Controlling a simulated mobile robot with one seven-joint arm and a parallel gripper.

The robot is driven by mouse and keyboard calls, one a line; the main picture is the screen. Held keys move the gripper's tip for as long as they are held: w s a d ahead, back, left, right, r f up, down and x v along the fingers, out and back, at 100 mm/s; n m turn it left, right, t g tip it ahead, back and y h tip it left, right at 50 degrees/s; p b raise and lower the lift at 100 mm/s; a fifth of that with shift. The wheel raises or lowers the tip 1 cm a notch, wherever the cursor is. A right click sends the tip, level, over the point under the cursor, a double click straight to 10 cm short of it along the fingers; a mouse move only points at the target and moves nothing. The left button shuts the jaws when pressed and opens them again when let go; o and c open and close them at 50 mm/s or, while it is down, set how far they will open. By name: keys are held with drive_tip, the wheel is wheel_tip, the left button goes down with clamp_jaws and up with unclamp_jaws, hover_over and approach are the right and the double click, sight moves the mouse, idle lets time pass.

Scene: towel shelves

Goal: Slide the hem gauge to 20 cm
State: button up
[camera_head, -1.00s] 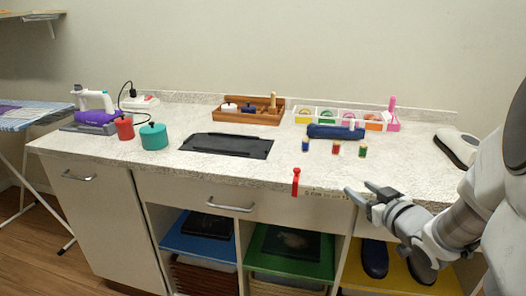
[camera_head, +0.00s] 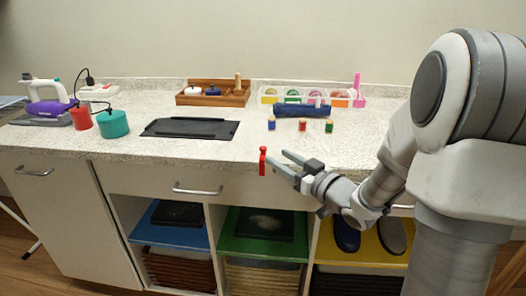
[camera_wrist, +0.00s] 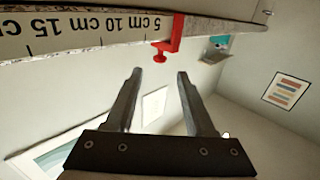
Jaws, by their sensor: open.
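The red hem gauge slider (camera_head: 263,161) hangs at the counter's front edge. In the wrist view, the slider (camera_wrist: 170,40) sits on a pale ruler strip (camera_wrist: 62,34), just right of the upside-down "5 cm" label. The 10 cm and 15 cm labels lie further left; no 20 cm label is readable. My gripper (camera_head: 276,159) is open, its fingers pointing at the slider from the right in the head view. In the wrist view, the gripper (camera_wrist: 159,74) is empty, with its fingertips below the slider and apart from it.
A black mat (camera_head: 190,128) lies left. A drawer handle (camera_head: 197,190) juts out below the counter edge, above open shelves. The space in front of the slider is clear.

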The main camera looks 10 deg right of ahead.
sight(265, 149)
drive_tip(key=b+x, duration=0.1)
drive_tip(key=x, duration=0.6)
drive_tip(key=shift+w+a, duration=0.15)
drive_tip(key=shift+w, duration=0.25)
clamp_jaws()
idle(0.9)
